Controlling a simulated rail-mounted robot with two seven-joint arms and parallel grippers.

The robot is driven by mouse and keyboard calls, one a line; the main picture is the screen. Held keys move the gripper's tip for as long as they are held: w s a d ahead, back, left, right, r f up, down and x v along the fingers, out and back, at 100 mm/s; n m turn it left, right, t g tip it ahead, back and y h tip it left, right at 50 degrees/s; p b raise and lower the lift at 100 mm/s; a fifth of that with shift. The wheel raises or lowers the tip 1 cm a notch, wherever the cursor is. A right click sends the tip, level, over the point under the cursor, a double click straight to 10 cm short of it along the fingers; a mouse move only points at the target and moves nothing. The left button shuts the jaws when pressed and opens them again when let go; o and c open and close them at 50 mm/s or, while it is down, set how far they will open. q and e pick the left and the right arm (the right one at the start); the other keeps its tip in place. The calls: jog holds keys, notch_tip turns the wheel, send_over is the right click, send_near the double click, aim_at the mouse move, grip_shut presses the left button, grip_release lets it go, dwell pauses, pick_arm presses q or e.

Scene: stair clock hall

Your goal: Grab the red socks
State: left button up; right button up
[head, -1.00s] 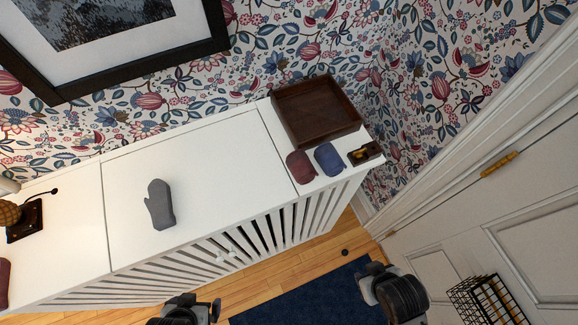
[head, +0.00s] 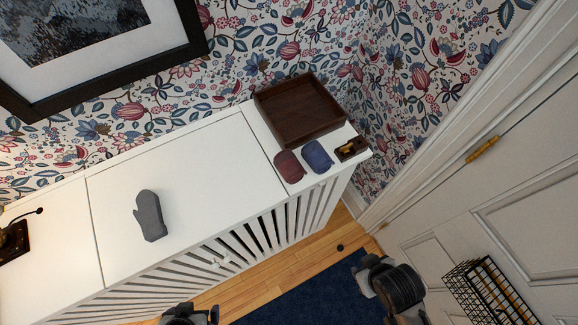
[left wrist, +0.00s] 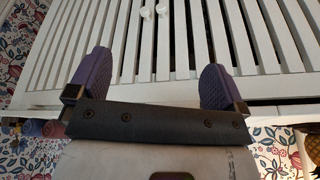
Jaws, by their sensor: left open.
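The red socks (head: 288,166) are a dark red rolled bundle on the right end of the white cabinet top, left of a blue bundle (head: 317,157). My left gripper (head: 190,314) is at the bottom edge of the head view, in front of the cabinet and well away from the socks. In the left wrist view its two purple fingers (left wrist: 154,72) are apart with nothing between them, facing the slatted cabinet front. A small reddish bundle (left wrist: 54,129) shows at the lower left there, partly hidden by the gripper. My right gripper (head: 375,275) is low at the right; its fingers are unclear.
A dark wooden tray (head: 300,112) stands behind the bundles, and a small wooden item (head: 351,149) is right of them. A grey mitten (head: 150,216) lies on the cabinet top (head: 200,180). A white door (head: 500,190) with a wire basket (head: 490,292) is at the right.

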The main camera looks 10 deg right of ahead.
pick_arm(q)
jog(key=c, duration=0.3)
dwell(0.4)
